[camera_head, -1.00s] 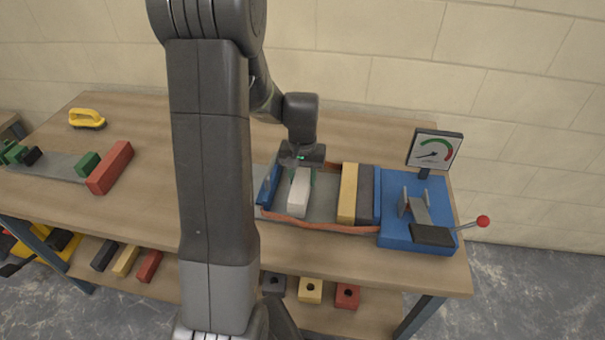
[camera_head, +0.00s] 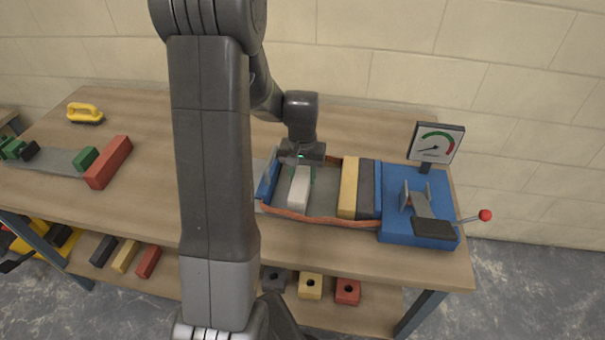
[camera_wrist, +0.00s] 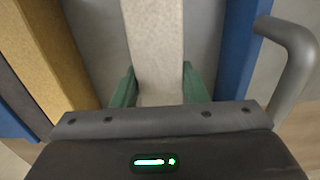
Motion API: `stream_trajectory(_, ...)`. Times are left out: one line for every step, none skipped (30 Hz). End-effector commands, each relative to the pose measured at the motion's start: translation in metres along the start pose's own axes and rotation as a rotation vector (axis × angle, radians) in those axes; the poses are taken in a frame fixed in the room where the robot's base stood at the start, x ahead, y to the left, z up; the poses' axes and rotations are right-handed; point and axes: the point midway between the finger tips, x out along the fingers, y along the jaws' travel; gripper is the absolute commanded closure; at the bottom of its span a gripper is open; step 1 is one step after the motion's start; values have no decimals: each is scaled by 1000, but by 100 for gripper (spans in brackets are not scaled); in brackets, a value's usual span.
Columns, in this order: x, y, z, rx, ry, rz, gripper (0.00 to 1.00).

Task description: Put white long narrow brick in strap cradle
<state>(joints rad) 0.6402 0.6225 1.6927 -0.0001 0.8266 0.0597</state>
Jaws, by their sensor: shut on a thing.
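The white long narrow brick (camera_head: 299,188) is inside the strap cradle, towards its left side. The cradle has blue end walls and an orange strap (camera_head: 330,219) along its front edge. My gripper (camera_head: 300,172) is over the far part of the brick. In the wrist view the white brick (camera_wrist: 155,50) runs between the green fingers of my gripper (camera_wrist: 158,88), which is shut on it. The grey cradle floor (camera_wrist: 95,40) shows beside it. Whether the brick's underside touches the floor is hidden.
A yellow brick (camera_head: 347,187) and a dark grey brick (camera_head: 368,190) stand at the cradle's right side. A blue device (camera_head: 420,230) with a lever and a gauge (camera_head: 436,142) stands to the right. A red brick (camera_head: 108,162) lies at left. My arm hides the table's middle.

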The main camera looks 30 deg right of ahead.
Motion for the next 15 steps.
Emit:
stream_trajectory(1,0,-1,0,2,0,100)
stream_trajectory(1,0,-1,0,2,0,100)
stream_trajectory(2,0,-1,0,2,0,100)
stream_trajectory(2,0,-1,0,2,0,100)
stream_trajectory(2,0,-1,0,2,0,58)
stream_trajectory(2,0,-1,0,2,0,50)
stream_trajectory(2,0,0,0,2,0,44)
stream_trajectory(2,0,0,0,2,0,39)
stream_trajectory(2,0,0,0,2,0,35)
stream_trajectory(2,0,0,0,1,0,35)
stream_trajectory(2,0,0,0,1,0,35)
stream_trajectory(2,0,0,0,1,0,35)
stream_trajectory(2,0,0,0,1,0,35)
stream_trajectory(2,0,0,0,1,0,35)
stream_trajectory(3,0,0,0,-1,0,35)
